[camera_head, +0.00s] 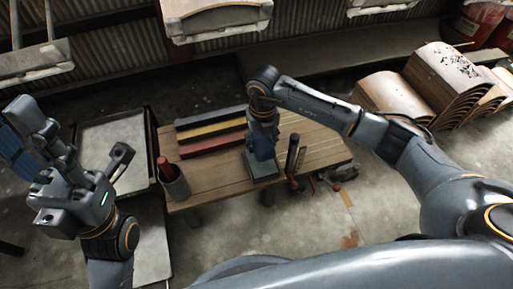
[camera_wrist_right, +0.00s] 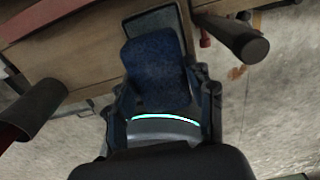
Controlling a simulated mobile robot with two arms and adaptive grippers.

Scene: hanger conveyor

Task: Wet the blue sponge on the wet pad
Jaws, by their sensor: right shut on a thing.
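The blue sponge (camera_head: 262,147) is in my right gripper (camera_head: 261,136), over the wet pad (camera_head: 264,169) near the table's front edge. In the right wrist view the blue sponge (camera_wrist_right: 158,65) sits between the two fingers of my right gripper (camera_wrist_right: 164,95), which is shut on it. The grey-green wet pad (camera_wrist_right: 183,42) shows behind and beside the sponge there; much of it is hidden. I cannot tell whether sponge and pad touch. My left gripper (camera_head: 75,165) is open and empty at the left, away from the table.
On the wooden table (camera_head: 215,180) lie red (camera_head: 212,145), yellow (camera_head: 210,131) and dark (camera_head: 212,117) strips. A grey cup (camera_head: 175,185) with a red-handled item stands left. A dark upright cylinder (camera_head: 293,152) stands close right of the pad. Stacked curved boards (camera_head: 450,80) are at right.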

